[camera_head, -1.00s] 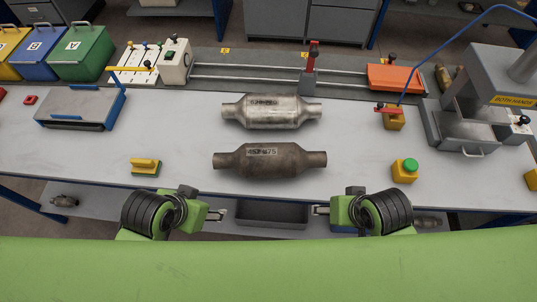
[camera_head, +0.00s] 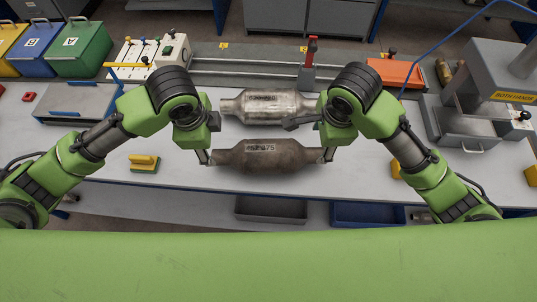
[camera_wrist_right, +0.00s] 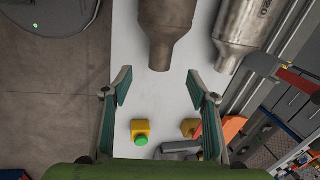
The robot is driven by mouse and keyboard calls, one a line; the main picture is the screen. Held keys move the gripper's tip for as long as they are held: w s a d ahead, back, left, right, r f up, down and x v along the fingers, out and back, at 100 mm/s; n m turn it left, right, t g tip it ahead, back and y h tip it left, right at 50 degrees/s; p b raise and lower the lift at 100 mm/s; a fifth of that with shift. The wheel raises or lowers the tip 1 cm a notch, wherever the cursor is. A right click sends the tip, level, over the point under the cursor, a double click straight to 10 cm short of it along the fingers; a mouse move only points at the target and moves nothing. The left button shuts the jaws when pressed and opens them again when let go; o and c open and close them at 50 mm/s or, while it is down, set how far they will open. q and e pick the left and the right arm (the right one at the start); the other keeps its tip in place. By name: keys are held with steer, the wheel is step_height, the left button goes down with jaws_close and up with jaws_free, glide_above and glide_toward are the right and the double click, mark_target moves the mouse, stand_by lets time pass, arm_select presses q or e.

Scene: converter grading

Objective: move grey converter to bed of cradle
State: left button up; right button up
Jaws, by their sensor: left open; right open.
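The lighter grey converter (camera_head: 266,103) lies on the table behind a darker brown converter (camera_head: 264,155); both lie left to right. My left gripper (camera_head: 205,157) is open at the brown converter's left end. My right gripper (camera_head: 328,155) is open at its right end, and my right forearm covers the grey converter's right end. In the right wrist view the open fingers (camera_wrist_right: 160,88) point at the brown converter's neck (camera_wrist_right: 160,52), and the grey converter (camera_wrist_right: 243,28) lies to the right. I cannot tell surely which fixture is the cradle; a railed fixture (camera_head: 240,76) runs along the back.
A red-handled clamp (camera_head: 311,55) and an orange block (camera_head: 392,72) stand on the railed fixture. A grey press (camera_head: 465,115) is at the right, lettered bins (camera_head: 80,48) at the back left. A yellow-handled block (camera_head: 144,162) sits front left. A green-topped button (camera_wrist_right: 141,138) shows near my right gripper.

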mark_target(216, 154)
arm_select(q)
steer(key=shift+w+a+r, duration=0.1)
steer(key=shift+a+r, duration=0.05)
steer(key=shift+a, duration=0.15)
arm_select(e)
steer(key=shift+w+d+r+m, duration=0.1)
steer(key=shift+d+r+m, duration=0.05)
steer(key=shift+m, duration=0.15)
arm_select(q)
steer(key=x, duration=1.3)
steer(key=shift+w+f, duration=0.1)
steer(key=shift+f, duration=0.3)
arm_select(e)
steer(key=x, duration=1.3)
steer(key=shift+w+d+f, duration=0.1)
steer(key=shift+f, duration=0.3)
arm_select(q)
jaws_close()
arm_select(e)
jaws_close()
arm_select(q)
steer(key=shift+w+r, duration=0.15)
steer(key=shift+r, duration=0.1)
arm_select(e)
steer(key=shift+w+r, duration=0.1)
steer(key=shift+r, duration=0.15)
